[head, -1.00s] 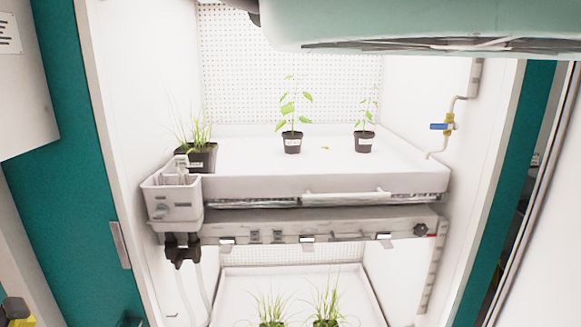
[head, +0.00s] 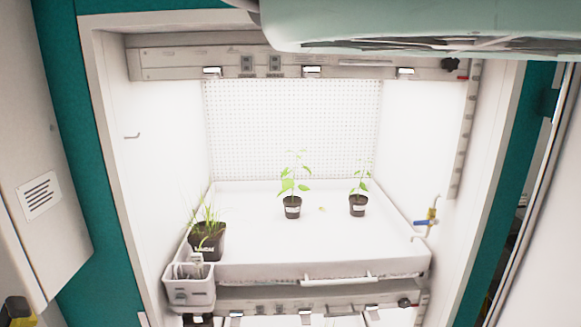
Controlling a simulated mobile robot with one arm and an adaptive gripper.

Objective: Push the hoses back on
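No hose can be made out for certain now. A white box (head: 190,293) with an open top hangs at the front left corner of the white tray (head: 395,268); small pale parts stand inside it. The dark fitting below the box is mostly cut off by the bottom edge. A brass valve (head: 432,214) with a blue handle sits on the right wall, with a short pale pipe by it. My gripper is not in view.
Potted plants stand on the tray: grass (head: 207,240) at left, seedlings at centre (head: 292,207) and right (head: 358,205). A rail (head: 340,67) crosses the chamber top. A pale green part of my own body covers the upper right. The tray's front middle is clear.

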